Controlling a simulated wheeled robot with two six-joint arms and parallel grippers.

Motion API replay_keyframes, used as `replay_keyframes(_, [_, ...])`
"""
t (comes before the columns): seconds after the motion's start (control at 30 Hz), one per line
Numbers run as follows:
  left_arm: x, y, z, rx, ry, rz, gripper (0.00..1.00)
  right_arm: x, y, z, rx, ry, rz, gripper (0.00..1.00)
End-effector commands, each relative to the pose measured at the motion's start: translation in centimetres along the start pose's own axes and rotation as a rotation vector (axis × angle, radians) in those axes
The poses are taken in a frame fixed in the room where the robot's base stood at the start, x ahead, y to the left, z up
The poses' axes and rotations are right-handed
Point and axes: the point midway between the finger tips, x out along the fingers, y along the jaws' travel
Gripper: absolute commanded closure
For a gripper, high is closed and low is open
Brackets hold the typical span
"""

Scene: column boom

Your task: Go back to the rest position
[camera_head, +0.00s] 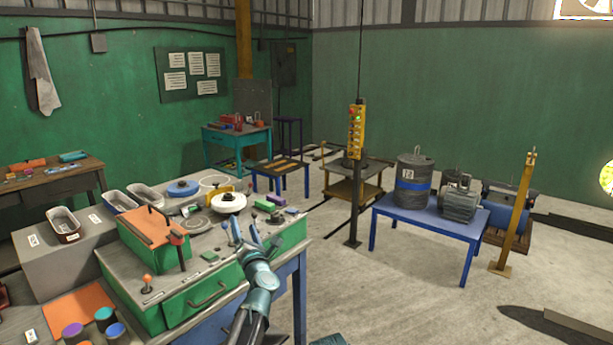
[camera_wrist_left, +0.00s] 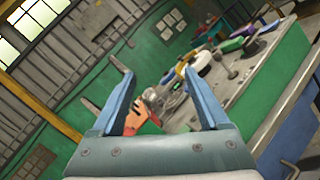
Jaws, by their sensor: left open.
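My left gripper (camera_head: 242,228) is open, its blue fingers apart with nothing held between them. In the head view it is over the front right part of the green workbench (camera_head: 205,300), near the bench's right edge. In the left wrist view the open fingers (camera_wrist_left: 158,78) frame the green wall and part of the bench, which looks tilted there. An orange-red item and a grey round item show beyond the fingers in that view, not clearly enough to name. My right gripper is not in view.
The bench top holds a white round dish (camera_head: 228,203), a blue round piece (camera_head: 183,188), an orange-topped box frame (camera_head: 150,226) and an orange-knobbed lever (camera_head: 147,284). Right of it stand a yellow pendant control box (camera_head: 357,130) and a blue table (camera_head: 425,222) with a drum. Open floor (camera_head: 400,300) lies front right.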

Motion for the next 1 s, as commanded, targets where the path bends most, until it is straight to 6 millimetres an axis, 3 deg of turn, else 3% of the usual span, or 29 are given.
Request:
replay_keyframes(0.13, [-3.0,-4.2,1.9,0.369,-0.194,-0.252,0.22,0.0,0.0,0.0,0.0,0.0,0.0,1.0])
replay_keyframes(0.27, [-7.0,-8.3,1.5,0.706,-0.365,-0.473,0.22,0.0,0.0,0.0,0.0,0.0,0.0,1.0])
replay_keyframes(0.37, [-10.9,-11.0,-0.4,0.963,-0.496,-0.647,0.22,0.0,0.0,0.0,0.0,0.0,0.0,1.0])
replay_keyframes(0.5, [-17.0,-13.1,-5.1,1.3,-0.679,-0.909,0.22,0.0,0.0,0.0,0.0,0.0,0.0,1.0])
replay_keyframes(0.7, [-25.4,-12.3,-12.8,1.659,-0.914,-1.291,0.22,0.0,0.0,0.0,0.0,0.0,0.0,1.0])
replay_keyframes(1.0, [-33.8,-7.0,-20.2,1.867,-1.148,-1.746,0.22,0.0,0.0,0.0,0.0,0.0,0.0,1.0])
